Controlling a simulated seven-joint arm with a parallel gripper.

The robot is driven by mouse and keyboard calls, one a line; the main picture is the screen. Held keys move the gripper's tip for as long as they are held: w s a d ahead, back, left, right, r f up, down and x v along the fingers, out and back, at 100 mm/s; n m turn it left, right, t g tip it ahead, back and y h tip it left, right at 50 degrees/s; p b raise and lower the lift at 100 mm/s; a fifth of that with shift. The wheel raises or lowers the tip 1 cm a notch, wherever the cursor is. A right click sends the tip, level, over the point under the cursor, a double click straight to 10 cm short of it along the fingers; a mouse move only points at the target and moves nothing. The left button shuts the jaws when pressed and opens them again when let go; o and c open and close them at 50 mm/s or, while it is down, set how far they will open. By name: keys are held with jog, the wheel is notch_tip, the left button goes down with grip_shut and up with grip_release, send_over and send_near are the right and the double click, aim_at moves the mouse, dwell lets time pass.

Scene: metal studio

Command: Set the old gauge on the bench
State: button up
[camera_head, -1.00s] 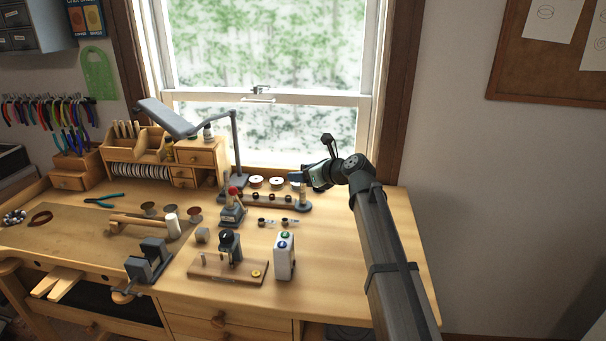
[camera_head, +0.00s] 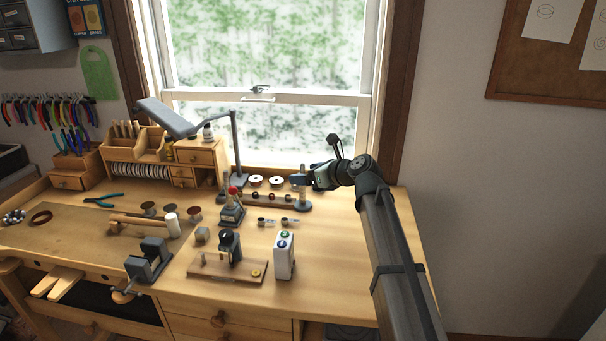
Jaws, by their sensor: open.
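My gripper (camera_head: 301,181) is open at the back right of the bench, seen side-on. Its fingertips are at or just above the right post of a low wooden rack (camera_head: 283,205) with several small dark round pieces; I cannot tell whether they touch. I cannot tell for certain which thing is the old gauge. Nothing clearly shows between the fingers.
A wooden board (camera_head: 206,271) with a dark-knobbed device and a yellow button lies at the front. A white box (camera_head: 284,256) with green and blue buttons stands beside it. A red-topped tool (camera_head: 232,210) and a lamp (camera_head: 170,117) stand left. The bench's right side is clear.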

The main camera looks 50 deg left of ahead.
jog(key=r+v, duration=0.1)
jog(key=v, duration=1)
jog(key=shift+w+a, duration=0.15)
jog(key=shift+w, duration=0.05)
jog(key=shift+d+r, duration=0.1)
jog(key=shift+d, duration=0.15)
jog(key=shift+c, duration=1.2)
jog(key=shift+w, duration=0.1)
jog(key=c, duration=0.3)
